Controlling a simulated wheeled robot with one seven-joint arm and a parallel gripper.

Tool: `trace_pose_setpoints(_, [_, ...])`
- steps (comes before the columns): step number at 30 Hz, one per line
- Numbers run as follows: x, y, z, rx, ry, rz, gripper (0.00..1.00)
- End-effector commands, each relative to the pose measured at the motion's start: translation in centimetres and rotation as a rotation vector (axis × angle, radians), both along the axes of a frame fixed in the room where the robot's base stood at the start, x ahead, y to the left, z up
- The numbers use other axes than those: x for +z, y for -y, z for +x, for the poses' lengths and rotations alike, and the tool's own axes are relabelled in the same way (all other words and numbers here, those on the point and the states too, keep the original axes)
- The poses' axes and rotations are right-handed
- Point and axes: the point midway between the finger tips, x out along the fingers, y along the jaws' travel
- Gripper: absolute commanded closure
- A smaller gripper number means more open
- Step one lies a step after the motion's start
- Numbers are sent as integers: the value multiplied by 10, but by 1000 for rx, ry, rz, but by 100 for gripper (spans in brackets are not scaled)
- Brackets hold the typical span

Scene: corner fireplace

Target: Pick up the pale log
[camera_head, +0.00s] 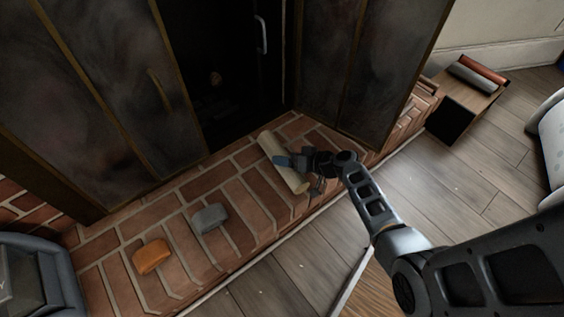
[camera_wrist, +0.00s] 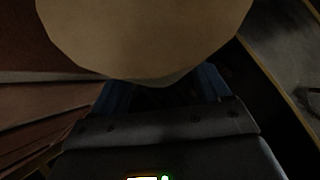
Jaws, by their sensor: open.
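The pale log (camera_head: 289,172) lies on the brick hearth in front of the dark fireplace opening in the head view. My gripper (camera_head: 291,163) is at the log, with a blue finger showing over its upper side. In the wrist view the log's pale end (camera_wrist: 145,35) fills the top middle, very close to the camera. The blue fingers of my gripper (camera_wrist: 162,92) show at both sides below it, spread apart. The log hides the fingertips, and I cannot tell whether they touch it.
A grey block (camera_head: 209,219) and an orange block (camera_head: 151,257) sit on the brick hearth (camera_head: 225,183) to the left. Dark fireplace panels (camera_head: 335,70) stand behind. A wooden box (camera_head: 462,105) with a grey and a red roll is at the right. Wooden floor lies in front.

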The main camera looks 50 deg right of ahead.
Motion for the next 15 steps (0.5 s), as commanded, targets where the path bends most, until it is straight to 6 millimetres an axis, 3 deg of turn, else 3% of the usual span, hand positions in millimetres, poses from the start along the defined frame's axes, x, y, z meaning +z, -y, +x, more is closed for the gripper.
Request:
trace_pose_setpoints(5, [0,0,0,0,0,0,24])
trace_pose_setpoints(15, [0,0,0,-1,-1,0,55])
